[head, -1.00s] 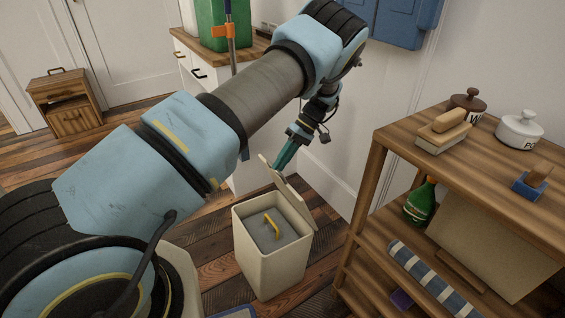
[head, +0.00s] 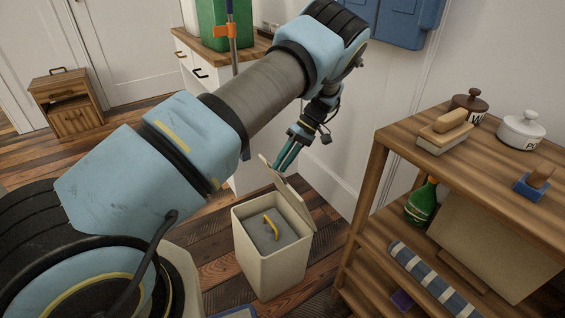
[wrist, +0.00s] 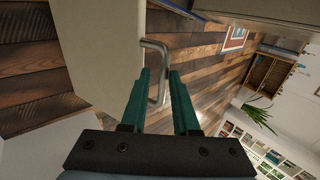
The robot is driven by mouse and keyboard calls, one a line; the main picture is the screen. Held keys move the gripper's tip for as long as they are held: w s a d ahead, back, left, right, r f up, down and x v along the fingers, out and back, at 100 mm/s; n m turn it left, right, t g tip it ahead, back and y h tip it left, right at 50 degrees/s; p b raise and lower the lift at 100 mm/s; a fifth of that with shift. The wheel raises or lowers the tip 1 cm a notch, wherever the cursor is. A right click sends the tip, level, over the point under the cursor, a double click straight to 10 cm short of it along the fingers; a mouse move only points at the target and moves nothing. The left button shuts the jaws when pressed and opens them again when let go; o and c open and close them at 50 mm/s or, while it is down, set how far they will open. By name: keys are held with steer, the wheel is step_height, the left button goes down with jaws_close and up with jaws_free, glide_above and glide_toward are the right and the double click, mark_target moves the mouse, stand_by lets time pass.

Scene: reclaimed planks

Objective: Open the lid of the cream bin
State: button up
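The cream bin (head: 270,262) stands on the plank floor in the head view. Its lid (head: 288,190) is raised and leans back steeply over the bin's far right side, leaving the top uncovered. Inside are a grey surface and a curved yellow piece (head: 272,227). My gripper (head: 283,164) is by the lid's upper edge, fingers apart. In the wrist view, the teal fingers (wrist: 161,75) are open around a bent metal handle (wrist: 153,43) on the lid's cream face (wrist: 100,55). There is a gap beside the handle; contact with the left finger is unclear.
A wooden shelf unit (head: 378,150) with jars, brushes and a green bottle stands close to the bin's right. A white wall (head: 345,110) is behind the bin. A white cabinet (head: 190,68) and small wooden cabinet (head: 70,118) stand farther back. Floor shows left of the bin.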

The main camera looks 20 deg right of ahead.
steer(key=o, duration=0.4)
steer(key=shift+c, duration=0.2)
steer(key=shift+d, duration=0.2)
steer(key=w+d+r+b, duration=0.2)
steer(key=d+r+b, duration=0.3)
steer(key=d, duration=0.5)
steer(key=shift+d+r, duration=0.25)
steer(key=shift+r, duration=0.05)
stand_by(0.4)
steer(key=shift+w+r, duration=0.1)
stand_by(0.4)
